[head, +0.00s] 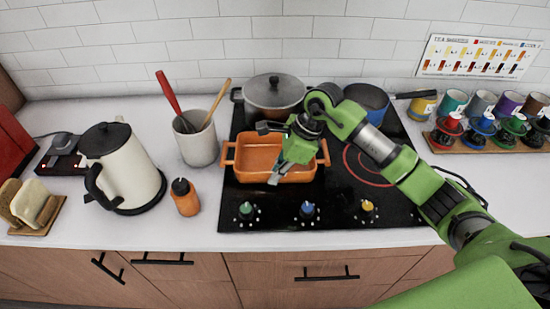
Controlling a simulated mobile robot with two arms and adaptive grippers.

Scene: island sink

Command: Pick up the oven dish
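The orange oven dish (244,160) with side handles sits on the left part of the black stovetop, in front of a grey lidded pot. My green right arm comes in from the right, and its gripper (277,177) is over the dish's right half. The gripper hides part of the dish's interior and rim. I cannot tell if the fingers touch the dish or how far apart they are. My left gripper is not in view.
The lidded pot (273,92) and a blue pan (366,97) stand behind on the stovetop (340,205). To the left are a utensil crock (198,142), an orange bottle (185,197) and a cream kettle (125,170). Several mugs (481,104) line the right. The front counter strip is clear.

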